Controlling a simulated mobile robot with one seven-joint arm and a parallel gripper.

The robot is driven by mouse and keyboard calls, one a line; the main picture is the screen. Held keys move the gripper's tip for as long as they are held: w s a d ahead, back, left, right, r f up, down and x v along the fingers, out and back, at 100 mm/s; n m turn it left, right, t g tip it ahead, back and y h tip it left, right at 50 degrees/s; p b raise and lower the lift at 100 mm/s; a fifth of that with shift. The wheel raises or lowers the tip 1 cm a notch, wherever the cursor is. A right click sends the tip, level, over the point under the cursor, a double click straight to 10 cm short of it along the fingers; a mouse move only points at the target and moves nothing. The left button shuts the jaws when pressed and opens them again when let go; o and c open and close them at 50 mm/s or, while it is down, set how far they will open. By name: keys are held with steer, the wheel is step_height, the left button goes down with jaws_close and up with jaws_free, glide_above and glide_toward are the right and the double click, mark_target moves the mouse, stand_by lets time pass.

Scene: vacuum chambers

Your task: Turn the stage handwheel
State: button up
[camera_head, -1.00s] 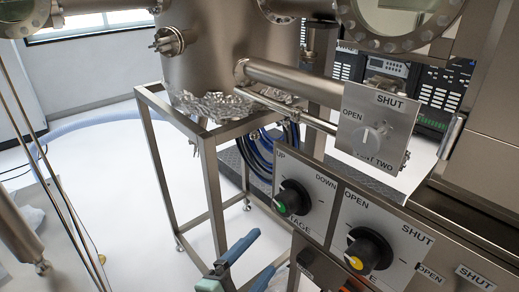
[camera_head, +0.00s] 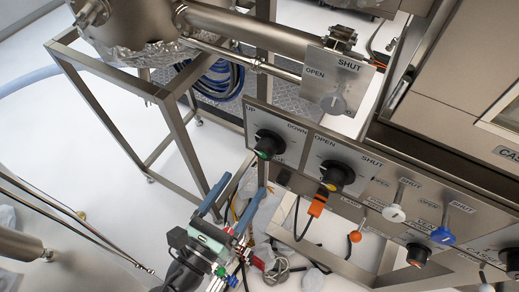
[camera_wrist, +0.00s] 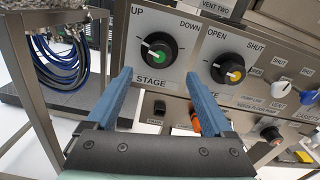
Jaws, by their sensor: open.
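The stage handwheel (camera_head: 267,146) is a black round knob with a green cap on a pale plate marked UP and DOWN. In the wrist view the handwheel (camera_wrist: 158,52) sits above the STAGE label, with its white pointer line slanting. My gripper (camera_head: 245,184) has two blue fingers, spread apart and empty, below the handwheel in the head view. In the wrist view my gripper (camera_wrist: 158,74) points at the plate. The handwheel lies beyond and between the fingertips there, and no contact shows.
A similar yellow-capped knob (camera_head: 336,176), marked OPEN and SHUT, sits close to the right. An orange handle (camera_head: 317,204) hangs below it. White and blue levers line the panel farther right. A metal frame (camera_head: 185,140) stands to the left, with blue hoses (camera_head: 217,80) behind.

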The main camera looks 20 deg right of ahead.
mark_target(262, 154)
steer(key=p+x, duration=0.1)
steer(key=x, duration=0.8)
steer(key=shift+w+d, duration=0.1)
steer(key=shift+w, duration=0.05)
jaws_close()
